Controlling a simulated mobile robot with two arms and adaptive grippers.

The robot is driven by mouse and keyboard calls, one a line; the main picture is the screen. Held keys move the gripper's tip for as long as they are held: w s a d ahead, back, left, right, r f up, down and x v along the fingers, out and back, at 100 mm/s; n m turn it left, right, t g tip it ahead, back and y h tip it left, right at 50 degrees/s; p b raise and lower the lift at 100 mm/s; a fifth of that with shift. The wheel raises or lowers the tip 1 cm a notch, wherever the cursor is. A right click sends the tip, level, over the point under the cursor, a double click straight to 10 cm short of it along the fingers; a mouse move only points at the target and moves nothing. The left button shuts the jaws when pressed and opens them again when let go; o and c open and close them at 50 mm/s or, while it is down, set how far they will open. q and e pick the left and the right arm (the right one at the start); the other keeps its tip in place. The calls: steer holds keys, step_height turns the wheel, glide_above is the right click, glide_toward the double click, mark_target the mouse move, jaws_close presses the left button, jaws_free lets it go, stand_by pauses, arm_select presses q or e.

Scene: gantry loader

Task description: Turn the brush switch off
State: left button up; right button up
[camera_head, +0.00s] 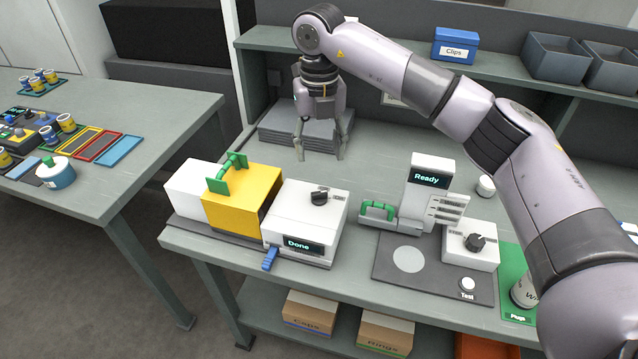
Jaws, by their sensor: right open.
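My right gripper (320,152) points down with its fingers apart and empty, in front of a grey stack at the back of the bench. A black rotary knob (319,198) sits on top of the white machine (301,219), whose screen reads "Done". This knob lies in front of my right gripper, apart from it. A second black knob (476,242) sits on a white box (470,255) at the right, beside the tester with the "Ready" screen (431,180). The small labels by the knobs are too small to read, so I cannot tell which is the brush switch. My left gripper is not in view.
A yellow cover (240,207) with a green handle (228,172) stands left of the "Done" machine. A green handle (378,210) is beside the tester. My right arm crosses above the bench's right side. The bench between gripper and tester is clear.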

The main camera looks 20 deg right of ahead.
mark_target(319, 192)
step_height(319, 192, down, 12)
steer(key=shift+r+p, duration=0.25)
steer(key=shift+p, duration=1)
steer(key=shift+c, duration=0.2)
steer(key=c, duration=1.1)
